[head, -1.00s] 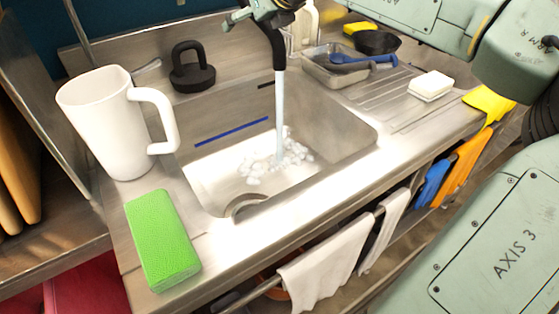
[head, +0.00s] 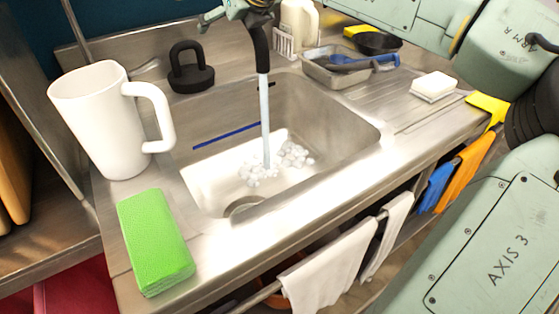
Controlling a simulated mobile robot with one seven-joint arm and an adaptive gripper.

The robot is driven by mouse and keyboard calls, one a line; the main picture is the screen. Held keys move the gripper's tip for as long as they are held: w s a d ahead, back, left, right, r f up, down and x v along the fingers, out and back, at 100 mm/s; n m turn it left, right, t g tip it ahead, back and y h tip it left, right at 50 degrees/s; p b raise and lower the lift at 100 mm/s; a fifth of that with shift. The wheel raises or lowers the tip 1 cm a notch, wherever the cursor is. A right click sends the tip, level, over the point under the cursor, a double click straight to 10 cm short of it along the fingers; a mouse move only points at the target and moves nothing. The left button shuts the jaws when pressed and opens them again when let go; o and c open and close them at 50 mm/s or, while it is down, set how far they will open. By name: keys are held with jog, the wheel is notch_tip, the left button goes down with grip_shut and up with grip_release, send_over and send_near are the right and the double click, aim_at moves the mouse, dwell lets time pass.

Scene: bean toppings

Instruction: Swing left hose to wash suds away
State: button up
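The black hose (head: 258,46) hangs over the sink (head: 340,128), its spout pointing down. A stream of water (head: 265,120) runs from it to the sink floor. White suds (head: 292,155) lie on the sink floor on both sides of where the stream lands. A round drain (head: 243,205) is at the sink's near edge, clear of suds. My gripper (head: 250,8) is at the top edge, shut on the upper part of the hose. Part of the gripper is cut off by the frame, so its grip is only partly visible.
A white mug (head: 98,125) and green sponge (head: 155,242) stand left of the sink. A black weight-like object (head: 190,68) is behind it. A metal tray (head: 335,72) with a blue-handled brush and a white soap block (head: 434,86) are on the right drainboard.

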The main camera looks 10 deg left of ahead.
jog(key=s+a+v, duration=0.1)
jog(key=v, duration=0.7)
jog(key=shift+s+r, duration=0.2)
jog(key=shift+r, duration=0.15)
dwell(0.4)
jog(key=shift+d, duration=0.1)
dwell(0.4)
